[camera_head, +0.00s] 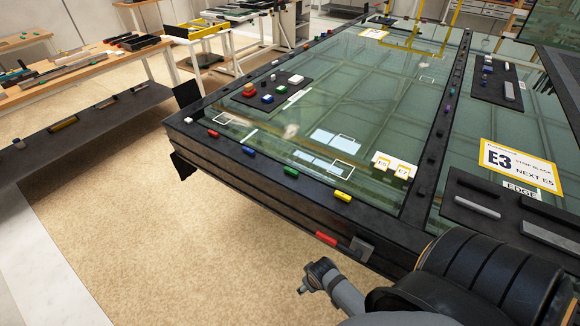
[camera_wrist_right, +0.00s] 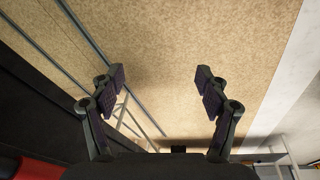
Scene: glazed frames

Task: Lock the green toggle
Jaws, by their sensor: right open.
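The green toggle (camera_head: 291,171) is a small green piece on the near black edge of the large glazed frame (camera_head: 255,176), between a blue toggle (camera_head: 248,151) and a yellow toggle (camera_head: 343,196). Nothing touches it. My right gripper (camera_wrist_right: 160,85) is open and empty in the right wrist view, with bare floor beyond its fingers. In the head view my right arm reaches in at the bottom right, below the frame's near edge and apart from the green toggle. My left gripper is not in view.
A red toggle (camera_head: 213,133) sits farther left on the frame's edge. A red piece (camera_head: 326,239) with a grey block is on its side. A dark shelf (camera_head: 92,121) stands at the left. The carpeted floor (camera_head: 180,240) in front of the frame is clear.

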